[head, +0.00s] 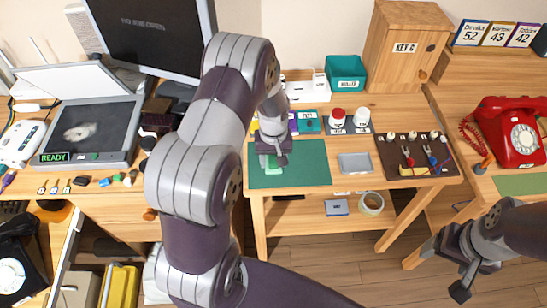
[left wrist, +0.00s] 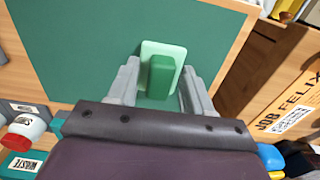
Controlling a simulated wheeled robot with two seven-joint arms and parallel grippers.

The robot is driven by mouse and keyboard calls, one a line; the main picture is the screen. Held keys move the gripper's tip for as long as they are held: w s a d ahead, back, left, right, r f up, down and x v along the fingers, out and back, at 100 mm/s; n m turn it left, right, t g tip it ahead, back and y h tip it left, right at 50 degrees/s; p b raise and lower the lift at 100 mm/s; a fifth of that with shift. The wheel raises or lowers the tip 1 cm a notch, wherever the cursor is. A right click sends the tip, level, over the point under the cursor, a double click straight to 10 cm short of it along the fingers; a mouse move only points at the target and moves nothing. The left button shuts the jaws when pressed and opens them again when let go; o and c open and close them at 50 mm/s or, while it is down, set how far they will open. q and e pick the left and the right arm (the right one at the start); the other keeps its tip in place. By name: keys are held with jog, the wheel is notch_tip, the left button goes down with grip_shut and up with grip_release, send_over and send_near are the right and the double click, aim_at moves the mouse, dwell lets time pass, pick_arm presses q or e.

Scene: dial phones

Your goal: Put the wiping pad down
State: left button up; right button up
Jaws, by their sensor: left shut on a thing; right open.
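The wiping pad, a light green plate with a darker green grip block, shows in the left wrist view (left wrist: 160,74) and partly in the head view (head: 272,164). My left gripper (head: 273,155) is shut on it, with one finger on each side of the block. The pad is over the green mat (head: 310,170), near the mat's left part in the head view. I cannot tell whether its underside touches the mat. My right gripper (head: 446,268) is open and empty, off to the right in front of the workbench.
A red dial phone (head: 510,132) is at right. The mat's right part is clear.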

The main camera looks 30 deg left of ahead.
aim_at(274, 159)
pick_arm(q)
jog(key=o, duration=1.1)
jog(key=shift+o, duration=0.2)
notch_tip(274, 159, up, 12)
jog(key=s+d+r+m, duration=0.1)
jog(key=s+d+m, duration=0.2)
jog(key=s, duration=0.3)
jog(key=s+d+r+m+t, duration=0.1)
jog(key=s+d+r+m, duration=0.1)
jog(key=s+d, duration=0.3)
jog(key=shift+s+m, duration=0.8)
jog(key=shift+s, duration=0.45)
